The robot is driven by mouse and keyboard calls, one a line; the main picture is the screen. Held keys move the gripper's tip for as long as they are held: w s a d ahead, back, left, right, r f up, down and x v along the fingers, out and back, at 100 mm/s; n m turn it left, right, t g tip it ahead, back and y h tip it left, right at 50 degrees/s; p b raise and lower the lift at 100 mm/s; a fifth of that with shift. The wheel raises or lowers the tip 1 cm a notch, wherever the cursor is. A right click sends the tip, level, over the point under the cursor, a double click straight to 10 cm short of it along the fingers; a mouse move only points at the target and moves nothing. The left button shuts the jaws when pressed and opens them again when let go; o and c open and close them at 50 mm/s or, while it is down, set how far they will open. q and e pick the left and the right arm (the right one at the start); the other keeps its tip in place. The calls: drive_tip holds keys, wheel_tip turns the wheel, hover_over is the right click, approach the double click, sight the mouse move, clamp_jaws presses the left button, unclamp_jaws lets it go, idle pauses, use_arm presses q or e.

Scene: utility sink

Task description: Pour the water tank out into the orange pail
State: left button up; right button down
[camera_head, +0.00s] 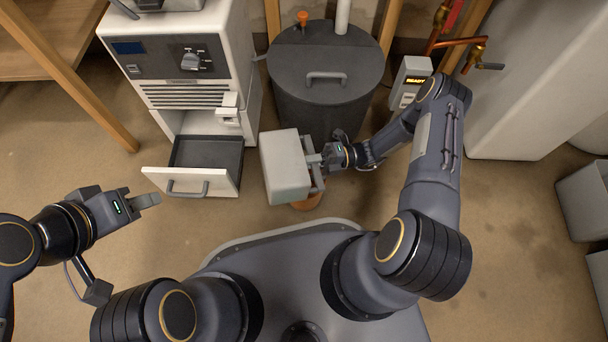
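The water tank (284,163) is a pale grey-white box with a darker grey handle side. It is in front of the dark drum, right of the open drawer. My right gripper (322,160) is at the handle on its right side and appears shut on it. An orange rim (307,202), likely the orange pail, shows just below the tank; the tank hides most of it. No flowing water is visible, and the tank's exact tilt is hard to tell. My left gripper (148,199) is empty, left of the drawer; its fingers overlap in this view.
A white appliance (176,62) stands at the back left with its drawer (190,182) pulled out. A dark lidded drum (327,65) stands behind the tank. A box with a lit display (411,82) and copper pipes are right of it. Grey bins (583,202) stand far right.

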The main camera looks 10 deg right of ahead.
drive_tip(key=shift+d+r+y, duration=0.35)
drive_tip(key=shift+r+y, duration=0.1)
drive_tip(key=shift+y, duration=0.25)
idle(0.5)
